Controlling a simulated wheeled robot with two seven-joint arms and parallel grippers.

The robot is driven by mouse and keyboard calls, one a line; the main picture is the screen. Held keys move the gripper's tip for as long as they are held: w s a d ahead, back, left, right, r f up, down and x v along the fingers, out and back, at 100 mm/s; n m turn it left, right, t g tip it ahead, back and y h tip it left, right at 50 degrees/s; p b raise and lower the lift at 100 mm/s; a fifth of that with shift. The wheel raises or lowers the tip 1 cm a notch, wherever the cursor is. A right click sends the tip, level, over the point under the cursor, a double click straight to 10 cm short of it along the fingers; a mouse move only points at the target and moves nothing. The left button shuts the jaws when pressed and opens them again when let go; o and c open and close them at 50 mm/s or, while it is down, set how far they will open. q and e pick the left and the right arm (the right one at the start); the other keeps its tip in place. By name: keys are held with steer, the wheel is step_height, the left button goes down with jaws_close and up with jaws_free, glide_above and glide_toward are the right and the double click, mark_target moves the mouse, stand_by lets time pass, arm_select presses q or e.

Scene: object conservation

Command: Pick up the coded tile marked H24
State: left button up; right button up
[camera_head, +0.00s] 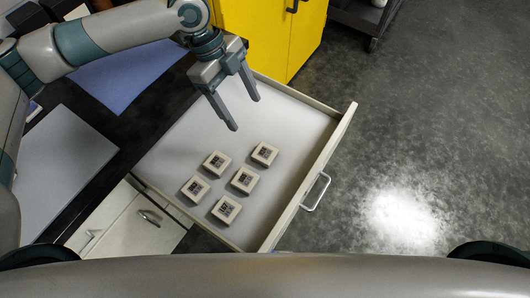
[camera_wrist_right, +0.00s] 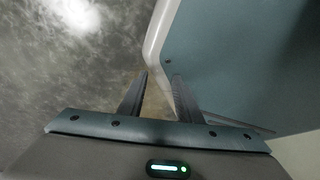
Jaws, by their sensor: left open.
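Several square cream tiles with dark printed codes lie flat in an open drawer (camera_head: 180,150) in the head view. One tile (camera_head: 264,154) is at the back right, one (camera_head: 217,162) at the back left, one (camera_head: 244,180) in the middle, one (camera_head: 195,189) at the left and one (camera_head: 226,209) nearest me. The marks are too small to read, so I cannot tell which is H24. My left gripper (camera_head: 246,115) is open and empty above the drawer, beyond the tiles. My right gripper (camera_wrist_right: 160,78) is open and empty in the right wrist view, away from the tiles.
The drawer's front wall (camera_head: 318,165) has a metal handle (camera_head: 316,192) on its outer side. A dark counter (camera_head: 110,127) with a grey panel (camera_head: 62,165) and a blue sheet (camera_head: 125,73) lies to the left. A yellow cabinet (camera_head: 262,38) stands behind. The floor (camera_head: 430,120) at right is clear.

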arm_select(q)
steer(key=p, duration=0.2)
glide_toward(264, 152)
steer(key=shift+s+d+f+p, duration=0.55)
steer(key=shift+d+f+p, duration=0.2)
steer(key=shift+f, duration=0.1)
steer(key=shift+d+f, duration=0.15)
steer(key=shift+f, duration=0.3)
arm_select(e)
steer(key=s+d+r+g, duration=0.1)
steer(key=s+d+r, duration=0.1)
steer(key=s, duration=0.3)
steer(key=shift+s+g, duration=0.3)
arm_select(q)
steer(key=shift+s+d+f+p, duration=0.1)
steer(key=shift+f+p, duration=0.35)
steer(key=shift+f, duration=0.05)
steer(key=x, duration=0.1)
steer(key=p+x, duration=0.1)
steer(key=x, duration=0.1)
steer(key=shift+a+f, duration=0.15)
steer(key=shift+a, duration=0.05)
steer(key=shift+d+f+p, duration=0.15)
steer(key=shift+f+p, duration=0.15)
steer(key=shift+f, duration=0.25)
arm_select(e)
step_height(264, 152, up, 2)
steer(key=shift+r, duration=0.25)
